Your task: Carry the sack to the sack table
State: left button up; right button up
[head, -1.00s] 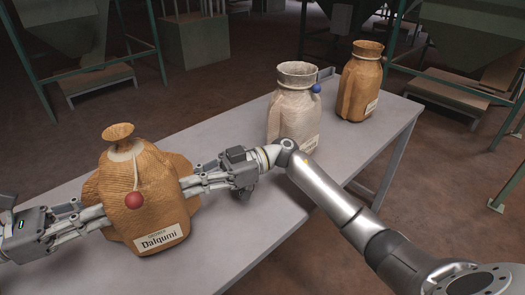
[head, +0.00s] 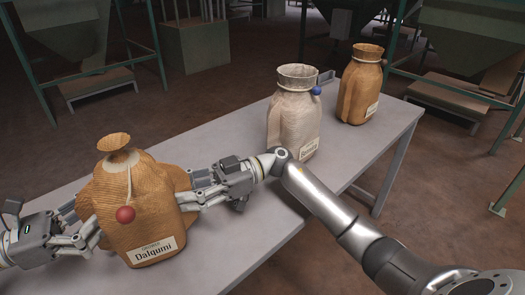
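A tan sack (head: 140,195) labelled "Dalqumi", with a tied neck and a red ball on a cord, stands upright at the left of the grey table (head: 262,225). My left gripper (head: 88,222) presses on its left side and my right gripper (head: 190,192) on its right side, so the sack is between the two. The fingers of both grippers lie against the sack's sides and partly behind its folds; how far each is closed does not show. Whether the sack's base touches the table is unclear.
A pale sack (head: 294,120) with a blue ball stands mid-table, behind my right arm. Another tan sack (head: 359,88) stands at the table's far right end. Green hopper frames and low wooden platforms (head: 455,95) stand on the brown floor beyond.

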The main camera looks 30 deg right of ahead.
pick_arm(q)
jog(key=a, duration=0.7)
jog(key=shift+a, duration=0.35)
jog(key=shift+c, duration=0.2)
pick_arm(e)
jog(key=shift+d, duration=0.35)
pick_arm(q)
jog(key=shift+a, duration=0.1)
pick_arm(e)
jog(key=d, duration=1.1)
jog(key=shift+d, duration=0.15)
jog(key=shift+r, duration=0.15)
